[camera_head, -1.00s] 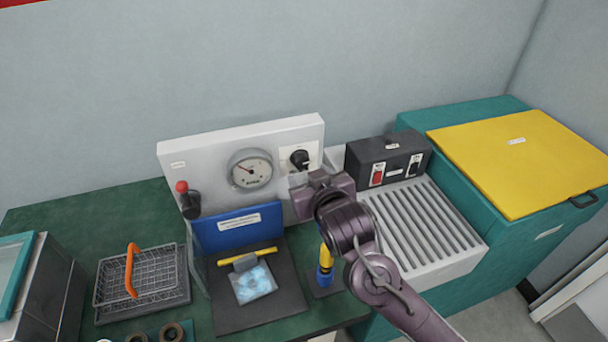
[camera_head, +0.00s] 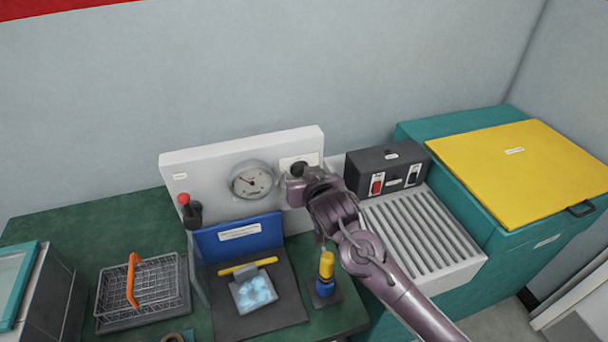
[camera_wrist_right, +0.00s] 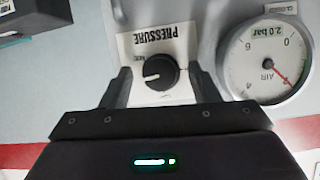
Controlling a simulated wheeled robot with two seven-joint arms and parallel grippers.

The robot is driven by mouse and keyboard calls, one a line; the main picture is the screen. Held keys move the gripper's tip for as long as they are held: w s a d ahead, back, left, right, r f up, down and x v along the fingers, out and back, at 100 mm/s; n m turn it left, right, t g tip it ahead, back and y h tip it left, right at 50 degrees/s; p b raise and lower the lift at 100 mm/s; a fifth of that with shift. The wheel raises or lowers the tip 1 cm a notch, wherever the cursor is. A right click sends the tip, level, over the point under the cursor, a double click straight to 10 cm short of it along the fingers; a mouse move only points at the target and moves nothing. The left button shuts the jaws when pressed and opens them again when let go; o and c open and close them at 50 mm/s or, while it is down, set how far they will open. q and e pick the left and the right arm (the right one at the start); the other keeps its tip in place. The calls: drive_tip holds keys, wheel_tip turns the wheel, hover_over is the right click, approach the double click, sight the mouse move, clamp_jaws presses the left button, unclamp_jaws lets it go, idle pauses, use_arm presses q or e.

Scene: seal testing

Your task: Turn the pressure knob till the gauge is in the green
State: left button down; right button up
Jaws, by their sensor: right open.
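The black pressure knob (camera_wrist_right: 159,72) sits on a white plate marked PRESSURE, upside down in the right wrist view. In the head view the knob (camera_head: 299,168) is partly covered by my right gripper (camera_head: 291,186). In the wrist view the right gripper (camera_wrist_right: 160,82) is open, one finger on each side of the knob, with gaps between. The round gauge (camera_wrist_right: 268,62) has a red needle and a small label reading 2.0 bar; it also shows in the head view (camera_head: 250,180). My left gripper is not in view.
A red-topped lever (camera_head: 184,200) stands left of the gauge. A blue panel (camera_head: 238,234), a yellow-and-blue tool (camera_head: 326,270) and a wire basket (camera_head: 155,285) are below. A black switch box (camera_head: 384,168) is close right of my gripper.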

drive_tip(key=c, duration=1)
drive_tip(key=shift+o, duration=0.2)
drive_tip(key=shift+n+t+h, duration=0.3)
drive_tip(key=shift+n+h, duration=0.4)
drive_tip(key=shift+n, duration=0.3)
drive_tip(key=o, duration=1)
drive_tip(key=shift+c, duration=0.2)
